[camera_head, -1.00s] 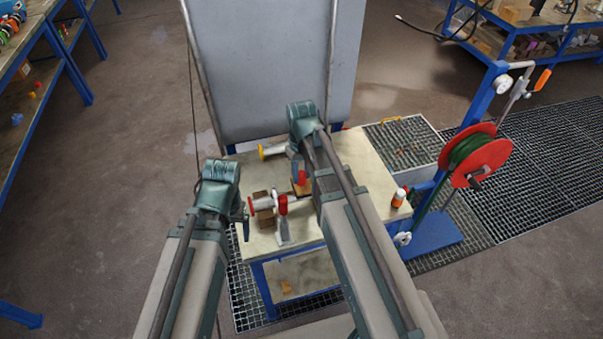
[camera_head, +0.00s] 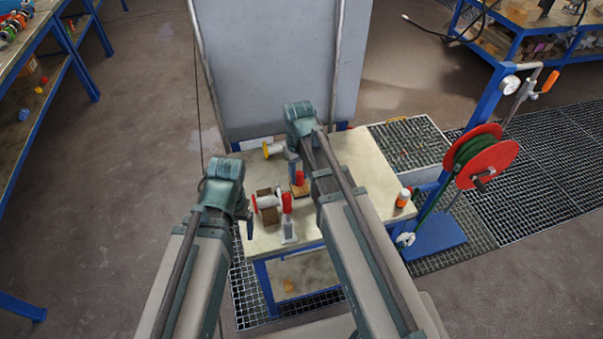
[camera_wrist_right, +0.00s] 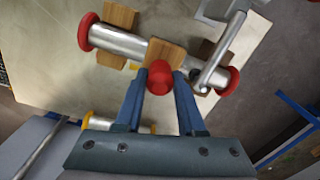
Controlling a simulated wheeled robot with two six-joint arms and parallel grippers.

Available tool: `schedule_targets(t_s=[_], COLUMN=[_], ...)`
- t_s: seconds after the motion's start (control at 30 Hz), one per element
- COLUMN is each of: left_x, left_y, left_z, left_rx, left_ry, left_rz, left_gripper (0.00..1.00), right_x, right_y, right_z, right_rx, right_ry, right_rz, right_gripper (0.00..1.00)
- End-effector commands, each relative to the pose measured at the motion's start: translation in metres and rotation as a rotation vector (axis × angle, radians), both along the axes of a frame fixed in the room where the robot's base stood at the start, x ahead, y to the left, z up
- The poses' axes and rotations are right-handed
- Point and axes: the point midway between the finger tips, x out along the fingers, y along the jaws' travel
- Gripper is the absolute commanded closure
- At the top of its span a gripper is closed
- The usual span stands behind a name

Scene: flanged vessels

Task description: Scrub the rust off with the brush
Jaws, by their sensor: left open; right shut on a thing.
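A metal pipe-shaped vessel with red flanged ends (camera_wrist_right: 120,40) lies across the right wrist view. In the head view its white-and-red end (camera_head: 266,202) shows on the table. My right gripper (camera_head: 294,168) is shut on the brush, which has a red handle (camera_head: 299,178) and a wooden head (camera_head: 300,190). In the right wrist view the brush's wooden head (camera_wrist_right: 167,54) overlaps the middle of the pipe; contact is unclear. My left gripper (camera_head: 246,218) is open beside the pipe's left end and appears empty. No rust patch can be made out.
Wooden blocks (camera_head: 272,217) support the pipe. A yellow-ended pipe (camera_head: 270,150) lies behind. A red hose reel (camera_head: 487,163) is beyond.

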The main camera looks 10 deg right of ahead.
Motion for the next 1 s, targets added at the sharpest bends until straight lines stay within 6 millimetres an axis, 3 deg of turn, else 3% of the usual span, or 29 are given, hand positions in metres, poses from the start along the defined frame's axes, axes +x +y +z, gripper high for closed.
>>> schedule_targets(t_s=[0.5, 0.77, 1.0], left_x=[0.000, 0.000, 0.000], left_y=[0.000, 0.000, 0.000], left_z=[-0.003, -0.003, -0.002], left_rx=[0.000, 0.000, 0.000], left_ry=[0.000, 0.000, 0.000], left_rz=[0.000, 0.000, 0.000], left_gripper=[0.15, 0.15, 0.15], right_x=[-0.001, -0.001, 0.000], right_y=[0.021, 0.015, -0.001], right_z=[-0.003, -0.003, -0.002], right_rx=[0.002, 0.002, 0.000], right_ry=[0.001, 0.001, 0.000], right_rz=[0.001, 0.000, -0.002], right_gripper=[1.00, 1.00, 1.00])
